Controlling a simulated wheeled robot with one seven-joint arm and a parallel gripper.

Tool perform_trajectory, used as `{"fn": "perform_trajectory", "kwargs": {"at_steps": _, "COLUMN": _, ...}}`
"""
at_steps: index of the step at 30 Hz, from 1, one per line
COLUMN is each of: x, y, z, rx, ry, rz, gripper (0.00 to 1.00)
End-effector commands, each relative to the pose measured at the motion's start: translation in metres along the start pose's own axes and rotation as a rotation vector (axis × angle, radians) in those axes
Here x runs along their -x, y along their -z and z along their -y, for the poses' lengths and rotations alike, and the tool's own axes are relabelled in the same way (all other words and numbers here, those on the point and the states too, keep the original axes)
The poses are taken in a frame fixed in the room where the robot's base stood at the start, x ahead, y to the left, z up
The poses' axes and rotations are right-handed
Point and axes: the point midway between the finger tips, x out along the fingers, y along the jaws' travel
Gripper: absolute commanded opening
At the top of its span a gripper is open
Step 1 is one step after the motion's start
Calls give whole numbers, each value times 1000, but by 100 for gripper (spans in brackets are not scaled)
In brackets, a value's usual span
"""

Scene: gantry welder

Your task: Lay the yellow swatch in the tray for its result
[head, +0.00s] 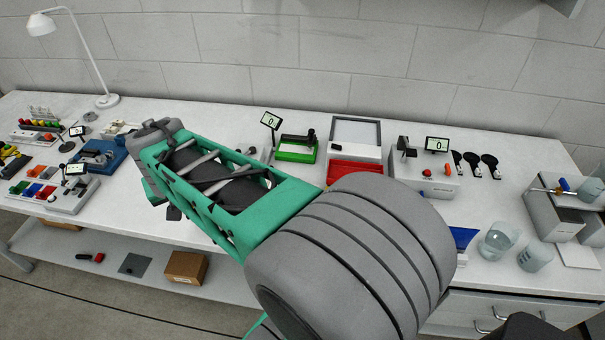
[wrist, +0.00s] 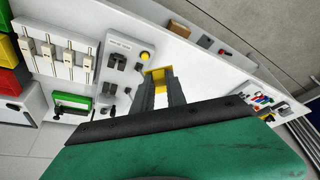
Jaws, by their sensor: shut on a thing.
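My gripper (wrist: 160,88) is shut on the yellow swatch (wrist: 157,76), which shows between the fingertips in the wrist view, in front of the white worktop. In the head view my arm covers the middle of the bench, and the swatch cannot be made out there. I cannot tell which tray is the one for the swatch's result.
A blue device (head: 100,155), a green device (head: 297,150), a red tray (head: 355,171) and a glass beaker (head: 497,241) stand on the bench. In the wrist view a panel with a yellow knob (wrist: 145,56) is close left of the fingers. A cardboard box (head: 186,267) is on the lower shelf.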

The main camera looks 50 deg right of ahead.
Motion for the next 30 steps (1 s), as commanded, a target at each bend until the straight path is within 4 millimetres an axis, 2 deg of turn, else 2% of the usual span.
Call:
{"fn": "perform_trajectory", "kwargs": {"at_steps": 1, "x": -1, "y": 10, "z": -25, "rx": -109, "ry": -46, "rz": -1, "gripper": 0}}
{"fn": "perform_trajectory", "kwargs": {"at_steps": 3, "x": 0, "y": 20, "z": -60, "rx": -275, "ry": -114, "rz": 0, "gripper": 0}}
{"fn": "perform_trajectory", "kwargs": {"at_steps": 8, "x": 9, "y": 30, "z": -140, "rx": -687, "ry": -283, "rz": -2, "gripper": 0}}
{"fn": "perform_trajectory", "kwargs": {"at_steps": 12, "x": 22, "y": 24, "z": -203, "rx": -1071, "ry": -441, "rz": -1, "gripper": 0}}
{"fn": "perform_trajectory", "kwargs": {"at_steps": 16, "x": 36, "y": 7, "z": -254, "rx": -1457, "ry": -601, "rz": -1, "gripper": 0}}
{"fn": "perform_trajectory", "kwargs": {"at_steps": 19, "x": 45, "y": -8, "z": -281, "rx": -1724, "ry": -711, "rz": -2, "gripper": 0}}
{"fn": "perform_trajectory", "kwargs": {"at_steps": 24, "x": 54, "y": -25, "z": -303, "rx": -2009, "ry": -829, "rz": -5, "gripper": 0}}
{"fn": "perform_trajectory", "kwargs": {"at_steps": 28, "x": 55, "y": -30, "z": -312, "rx": -2088, "ry": -862, "rz": -5, "gripper": 0}}
{"fn": "perform_trajectory", "kwargs": {"at_steps": 30, "x": 50, "y": -30, "z": -322, "rx": -2094, "ry": -864, "rz": -5, "gripper": 0}}
